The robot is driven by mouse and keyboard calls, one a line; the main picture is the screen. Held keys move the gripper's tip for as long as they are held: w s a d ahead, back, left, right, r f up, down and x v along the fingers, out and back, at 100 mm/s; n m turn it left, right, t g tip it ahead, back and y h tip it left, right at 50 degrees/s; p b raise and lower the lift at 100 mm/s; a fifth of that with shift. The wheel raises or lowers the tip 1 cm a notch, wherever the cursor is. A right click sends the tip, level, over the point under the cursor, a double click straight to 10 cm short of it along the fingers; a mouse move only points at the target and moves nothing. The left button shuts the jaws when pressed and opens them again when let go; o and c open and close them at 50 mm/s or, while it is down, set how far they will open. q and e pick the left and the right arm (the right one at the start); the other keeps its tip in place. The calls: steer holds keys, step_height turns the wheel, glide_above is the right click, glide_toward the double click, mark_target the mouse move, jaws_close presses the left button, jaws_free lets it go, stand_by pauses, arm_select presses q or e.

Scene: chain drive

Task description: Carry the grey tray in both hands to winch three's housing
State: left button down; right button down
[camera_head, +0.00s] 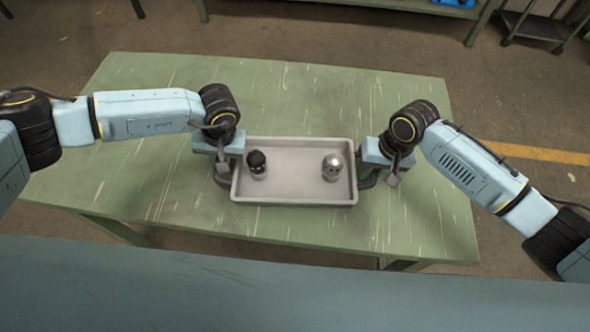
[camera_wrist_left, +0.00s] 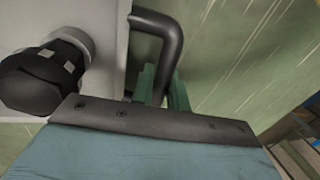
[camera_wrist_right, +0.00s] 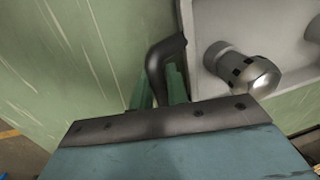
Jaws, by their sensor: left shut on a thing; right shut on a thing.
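The grey tray (camera_head: 295,200) is a shallow rectangular tray over the middle of the green table, with a dark handle at each end. A black-topped part (camera_head: 257,165) stands in its left half and a silver-topped part (camera_head: 332,167) in its right half. My left gripper (camera_head: 222,172) is at the left end, shut on the dark left handle (camera_wrist_left: 172,45). My right gripper (camera_head: 372,177) is at the right end, shut on the dark right handle (camera_wrist_right: 157,65). I cannot tell whether the tray touches the table. I do not see winch three's housing for certain.
The green worn table (camera_head: 330,90) is otherwise bare around the tray. Another green bench (camera_head: 400,6) stands at the back, with a dark cart (camera_head: 535,25) at the back right. Brown floor with a yellow line (camera_head: 540,154) lies to the right.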

arm_select(q)
steer(key=shift+w+r, duration=0.1)
steer(key=shift+r, duration=0.1)
arm_select(e)
steer(key=shift+w+r, duration=0.1)
steer(key=shift+r, duration=0.05)
stand_by(0.3)
